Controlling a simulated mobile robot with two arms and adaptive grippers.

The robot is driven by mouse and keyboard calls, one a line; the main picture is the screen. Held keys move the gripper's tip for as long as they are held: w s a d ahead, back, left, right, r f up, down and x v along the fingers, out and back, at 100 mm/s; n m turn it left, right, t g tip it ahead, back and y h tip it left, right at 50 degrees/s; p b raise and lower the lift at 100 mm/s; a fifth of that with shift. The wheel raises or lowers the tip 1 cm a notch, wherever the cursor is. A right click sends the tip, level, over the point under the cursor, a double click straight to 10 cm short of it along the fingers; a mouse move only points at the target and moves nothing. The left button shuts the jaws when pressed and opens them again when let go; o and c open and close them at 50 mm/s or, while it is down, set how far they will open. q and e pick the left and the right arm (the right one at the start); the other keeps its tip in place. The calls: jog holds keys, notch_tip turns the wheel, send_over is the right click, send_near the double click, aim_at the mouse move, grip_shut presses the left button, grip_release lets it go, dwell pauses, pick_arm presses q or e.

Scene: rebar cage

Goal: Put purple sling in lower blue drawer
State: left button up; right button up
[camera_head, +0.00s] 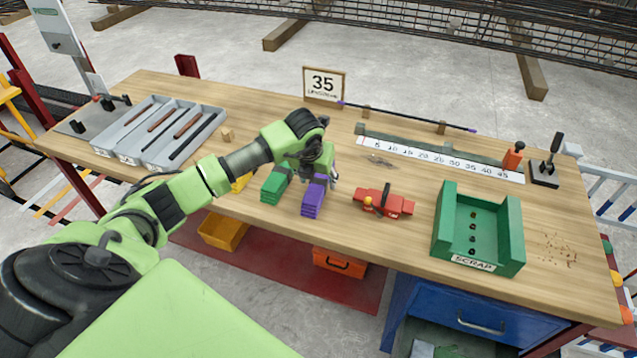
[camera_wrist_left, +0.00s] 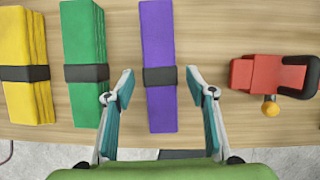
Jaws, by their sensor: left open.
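The purple sling (camera_head: 314,197) is a folded stack with a dark band, lying on the wooden workbench near its front edge. In the left wrist view the purple sling (camera_wrist_left: 158,70) lies upright in the picture, ahead of and between the fingers. My left gripper (camera_head: 325,172) is over the sling; in the wrist view the gripper (camera_wrist_left: 163,82) is open with nothing between its fingertips but the sling's near part below. The blue drawer unit (camera_head: 470,318) stands under the bench at the right; its upper drawer front with a handle shows, and a lower open space is partly cut off. My right gripper is not in view.
A green sling (camera_head: 275,186) and a yellow sling (camera_wrist_left: 28,70) lie left of the purple one. A red tool (camera_head: 383,202) lies to its right, then a green scrap bin (camera_head: 478,235). Under the bench are an orange case (camera_head: 340,263) and a yellow bin (camera_head: 222,232).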

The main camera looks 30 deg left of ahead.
pick_arm(q)
jog(key=shift+x, duration=1.2)
grip_shut()
jog(key=shift+r, duration=0.1)
jog(key=shift+r, duration=0.1)
jog(key=shift+w+r, duration=0.1)
jog(key=shift+r, duration=0.4)
jog(key=v, duration=0.2)
jog(key=d+b+v, duration=0.1)
jog(key=v, duration=0.2)
jog(key=b+v, duration=0.1)
jog(key=v, duration=0.2)
jog(key=shift+s+d+f, duration=0.15)
jog(key=shift+s+f, duration=0.05)
jog(key=shift+s, duration=0.2)
jog(key=s+d+r+b, duration=0.2)
jog(key=s+d+r, duration=0.2)
jog(key=s, duration=0.4)
jog(key=shift+s+d+r+b, duration=0.2)
jog(key=shift+d+r+b, duration=0.1)
jog(key=shift+d+r, duration=0.15)
